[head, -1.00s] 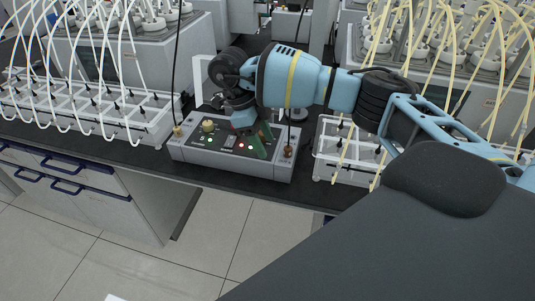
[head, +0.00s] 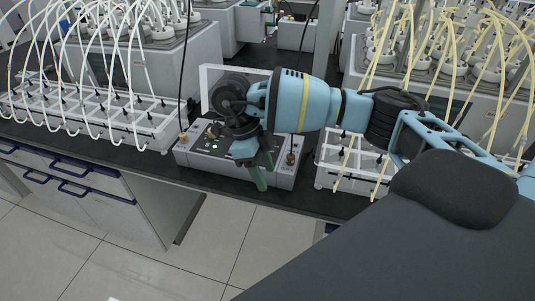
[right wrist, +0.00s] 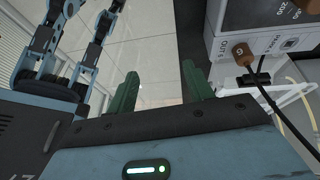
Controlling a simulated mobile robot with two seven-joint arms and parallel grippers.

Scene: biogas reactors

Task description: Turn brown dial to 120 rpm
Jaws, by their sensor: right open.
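The grey control box (head: 190,155) stands on the dark bench in the head view. My right gripper (head: 263,176) is over its front right part, fingers pointing down, open and empty. In the right wrist view the green fingers (right wrist: 160,72) are apart with only floor between them. The box panel is at upper right there, beside the fingers. Part of a brown dial (right wrist: 304,4) with scale numbers shows at the top edge; its setting cannot be read. In the head view my wrist and gripper hide much of the panel. My left gripper is not seen.
A brown cable plug (right wrist: 242,54) with a black cable sits at the panel's corner; it also shows in the head view (head: 291,158). White tube racks (head: 140,125) stand left and right of the box. Open floor (head: 215,235) lies in front.

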